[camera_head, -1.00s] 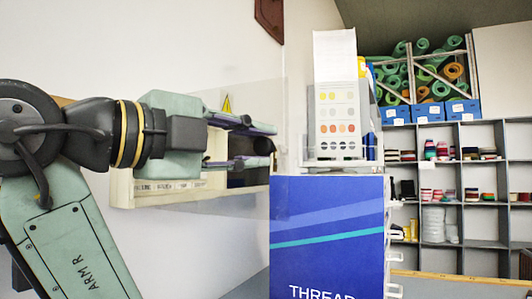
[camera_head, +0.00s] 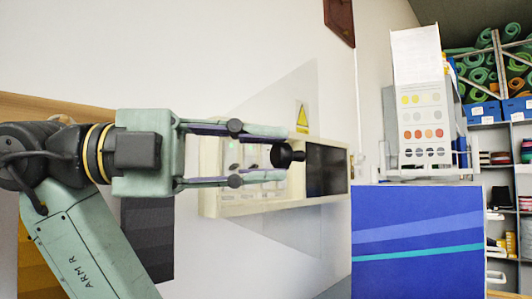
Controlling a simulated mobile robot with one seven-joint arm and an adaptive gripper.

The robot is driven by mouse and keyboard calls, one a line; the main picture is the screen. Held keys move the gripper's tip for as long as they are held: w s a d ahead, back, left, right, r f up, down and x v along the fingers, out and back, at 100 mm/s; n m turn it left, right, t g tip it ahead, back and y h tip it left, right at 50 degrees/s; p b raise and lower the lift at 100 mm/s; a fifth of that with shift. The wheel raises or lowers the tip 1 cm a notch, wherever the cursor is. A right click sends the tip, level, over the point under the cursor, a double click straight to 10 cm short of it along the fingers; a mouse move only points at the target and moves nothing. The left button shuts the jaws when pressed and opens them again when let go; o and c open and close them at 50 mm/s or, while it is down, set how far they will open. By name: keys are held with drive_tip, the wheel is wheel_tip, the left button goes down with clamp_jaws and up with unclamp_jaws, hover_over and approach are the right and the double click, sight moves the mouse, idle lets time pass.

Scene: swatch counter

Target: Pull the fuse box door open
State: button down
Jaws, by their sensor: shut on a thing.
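The fuse box (camera_head: 210,200) is a long cream case on the white wall, right of centre. Its clear door (camera_head: 300,225) seems to stand out from the case, its right edge looking nearer to me; the exact angle is hard to tell. A round black knob (camera_head: 281,155) sits between the fingertips of my gripper (camera_head: 285,155), which reaches in from the left and is shut on it. A yellow warning sign (camera_head: 302,117) shows just above. The fingers hide part of the case. A dark panel (camera_head: 327,170) fills its right end.
A blue box (camera_head: 417,240) stands in front at the right, below a white swatch display (camera_head: 421,110). Shelves (camera_head: 497,150) with coloured stacks are at the far right. A dark grey panel (camera_head: 148,240) hangs below my arm. Bare wall lies above the arm.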

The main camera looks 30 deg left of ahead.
drive_tip(key=c, duration=1.4)
unclamp_jaws()
drive_tip(key=shift+o, duration=0.2)
drive_tip(key=v, duration=0.7)
drive_tip(key=shift+a, duration=0.2)
drive_tip(key=shift+s, duration=0.1)
